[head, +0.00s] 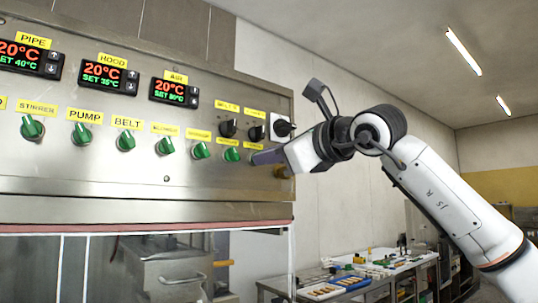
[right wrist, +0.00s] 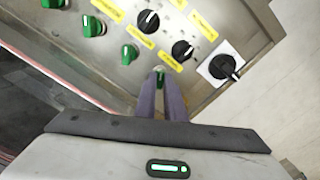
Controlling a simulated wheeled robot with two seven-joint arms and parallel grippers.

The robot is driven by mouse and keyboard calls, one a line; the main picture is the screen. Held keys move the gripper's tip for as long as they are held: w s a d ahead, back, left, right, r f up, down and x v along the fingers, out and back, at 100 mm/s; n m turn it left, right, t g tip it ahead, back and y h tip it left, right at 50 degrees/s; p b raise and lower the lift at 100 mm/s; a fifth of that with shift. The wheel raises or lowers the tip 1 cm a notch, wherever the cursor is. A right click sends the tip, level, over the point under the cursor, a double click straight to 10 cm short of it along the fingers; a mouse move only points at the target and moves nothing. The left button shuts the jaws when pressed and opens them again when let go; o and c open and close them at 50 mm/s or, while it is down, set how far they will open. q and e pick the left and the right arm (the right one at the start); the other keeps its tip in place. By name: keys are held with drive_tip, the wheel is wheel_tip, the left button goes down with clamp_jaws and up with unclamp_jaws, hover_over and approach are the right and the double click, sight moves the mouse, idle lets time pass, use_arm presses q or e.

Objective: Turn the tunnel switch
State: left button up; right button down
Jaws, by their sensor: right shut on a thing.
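A row of green rotary switches runs along the steel control panel (head: 100,180). My right gripper (head: 255,158) reaches in from the right to the last switch of this row. In the right wrist view my right gripper (right wrist: 160,82) has its two purple-grey fingers shut on a green switch (right wrist: 160,71), of which only a little shows between the tips. The yellow label (right wrist: 170,61) beside it is too blurred to read, so I cannot confirm that it is the tunnel switch. The switch's angle is mostly hidden by the fingers. My left gripper is not in view.
Two black knobs (head: 228,128) and a black switch on a white plate (head: 281,127) sit close above the gripped switch. Other green switches, such as belt (head: 126,142), stand to the left. A table with small items (head: 350,280) is at the back right.

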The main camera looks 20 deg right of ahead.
drive_tip(key=c, duration=1.8)
unclamp_jaws()
drive_tip(key=shift+c, duration=0.2)
drive_tip(key=b+v, duration=0.3)
drive_tip(key=v, duration=0.7)
drive_tip(key=shift+s, duration=0.15)
drive_tip(key=shift+d, duration=0.1)
